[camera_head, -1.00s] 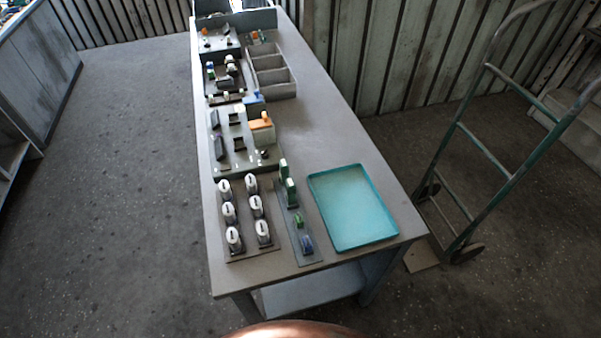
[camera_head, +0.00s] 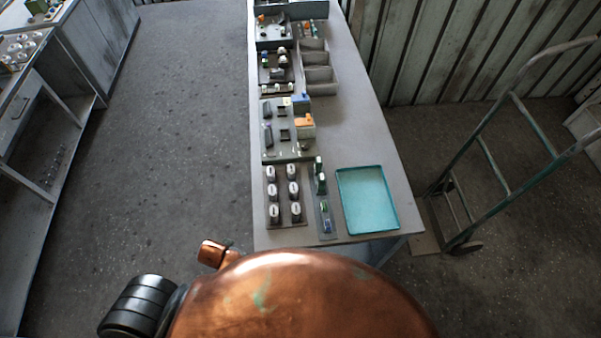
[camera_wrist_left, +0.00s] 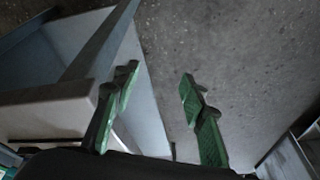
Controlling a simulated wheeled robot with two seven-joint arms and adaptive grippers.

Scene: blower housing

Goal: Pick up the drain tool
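I cannot tell for certain which item is the drain tool. A narrow grey strip (camera_head: 325,218) on the bench's near end carries small green and blue tools (camera_head: 321,180), too small to identify. My left gripper (camera_wrist_left: 160,75) shows in the left wrist view, its green-padded fingers apart with nothing between them. Beyond it are a pale bench panel and the floor; no tool shows there. My right gripper is in neither view.
The long grey bench (camera_head: 352,110) bears a rack of white-topped items (camera_head: 284,196), a teal tray (camera_head: 367,198), several part holders and a grey divided bin (camera_head: 318,75). A hand truck (camera_head: 500,160) stands right. Floor is open left; another workbench (camera_head: 40,110) stands farther left.

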